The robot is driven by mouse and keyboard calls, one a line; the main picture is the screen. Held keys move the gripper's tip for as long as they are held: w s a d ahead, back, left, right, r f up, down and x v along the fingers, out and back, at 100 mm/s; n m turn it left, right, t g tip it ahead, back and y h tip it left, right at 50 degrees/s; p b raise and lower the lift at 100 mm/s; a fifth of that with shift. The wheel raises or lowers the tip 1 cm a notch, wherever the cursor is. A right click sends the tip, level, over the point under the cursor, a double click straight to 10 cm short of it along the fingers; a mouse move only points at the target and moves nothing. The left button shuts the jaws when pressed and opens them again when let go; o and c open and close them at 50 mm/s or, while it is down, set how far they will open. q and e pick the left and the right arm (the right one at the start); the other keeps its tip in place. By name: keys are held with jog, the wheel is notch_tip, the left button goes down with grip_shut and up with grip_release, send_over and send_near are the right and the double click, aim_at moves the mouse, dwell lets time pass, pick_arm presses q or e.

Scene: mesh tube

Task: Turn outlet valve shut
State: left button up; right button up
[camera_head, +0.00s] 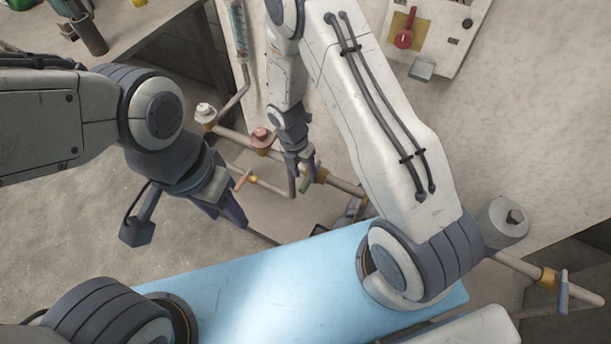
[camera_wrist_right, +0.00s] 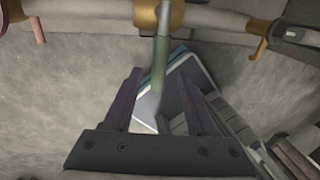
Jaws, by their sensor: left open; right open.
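A brass valve (camera_head: 321,175) with a green lever handle (camera_head: 305,185) sits on the pipe near the wall; no label shows that it is the outlet valve. My right gripper (camera_head: 300,176) is open right at this handle. In the right wrist view the green handle (camera_wrist_right: 160,62) hangs from the brass body (camera_wrist_right: 173,14), square to the pipe. Its lower end lies between the two open fingers (camera_wrist_right: 159,78), with gaps at both sides; contact cannot be told. My left gripper (camera_head: 238,218) is open and empty, lower left of the pipes, apart from them.
An orange-handled valve (camera_head: 243,181) and a red round knob (camera_head: 262,138) are left of the green handle. A blue-handled valve (camera_head: 563,291) is at far right. A wall panel (camera_head: 437,30) with a red switch is above. A light-blue surface (camera_head: 270,290) lies in front.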

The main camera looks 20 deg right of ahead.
notch_tip(320, 180, up, 8)
jog(key=w+a, duration=0.1)
jog(key=shift+w+a+r, duration=0.1)
dwell(0.5)
jog(key=s+a+r+m+y+p, duration=0.1)
jog(key=s+a+r+m, duration=0.2)
jog(key=s+r+m, duration=0.7)
jog(key=s+a+r+m+t+y+p, duration=0.1)
jog(key=s+a+r+m, duration=0.3)
jog(key=s+r+m, duration=0.6)
notch_tip(320, 180, up, 2)
jog(key=shift+s+a+r+t+y+p, duration=0.15)
jog(key=shift+s+a+t+y+p, duration=0.15)
jog(key=shift+s+p, duration=0.05)
